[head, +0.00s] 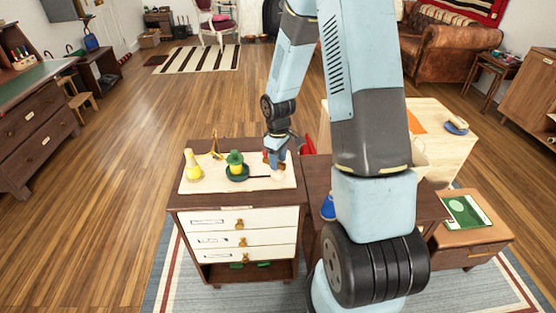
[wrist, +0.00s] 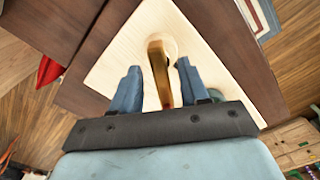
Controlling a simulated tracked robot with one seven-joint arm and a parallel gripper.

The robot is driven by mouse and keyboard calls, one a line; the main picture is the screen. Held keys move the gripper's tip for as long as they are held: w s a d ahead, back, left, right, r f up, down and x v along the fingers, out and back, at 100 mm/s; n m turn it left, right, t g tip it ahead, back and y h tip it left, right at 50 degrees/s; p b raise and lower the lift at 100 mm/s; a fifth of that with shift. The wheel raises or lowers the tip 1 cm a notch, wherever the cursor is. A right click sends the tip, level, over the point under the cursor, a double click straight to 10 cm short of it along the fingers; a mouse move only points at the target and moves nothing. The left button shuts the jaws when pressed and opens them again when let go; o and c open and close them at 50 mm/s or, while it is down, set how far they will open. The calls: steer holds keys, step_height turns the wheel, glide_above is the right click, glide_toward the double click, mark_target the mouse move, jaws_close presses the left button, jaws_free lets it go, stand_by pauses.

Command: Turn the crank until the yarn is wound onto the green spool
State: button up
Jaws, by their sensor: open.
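The green spool (head: 235,159) stands upright on a dark green round base on a cream board (head: 210,184). A yellow cone of yarn (head: 193,165) stands to its left on the board. My gripper (head: 275,163) is over the right part of the board, to the right of the spool. In the wrist view my gripper (wrist: 157,88) is open, its two blue fingers apart. A golden-brown crank part (wrist: 159,75) runs between them, with a gap on both sides, beside a round pale piece on the board. Whether yarn is on the spool is too small to tell.
The board lies on a drawer cabinet (head: 238,241) with white drawer fronts. A thin yellow upright piece (head: 215,147) stands behind the spool. A dark brown table adjoins the cabinet at right, with a blue object (head: 328,207) on it. Wooden floor is free at left.

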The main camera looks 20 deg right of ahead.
steer(key=shift+f, duration=0.2)
steer(key=shift+c, duration=0.4)
jaws_close()
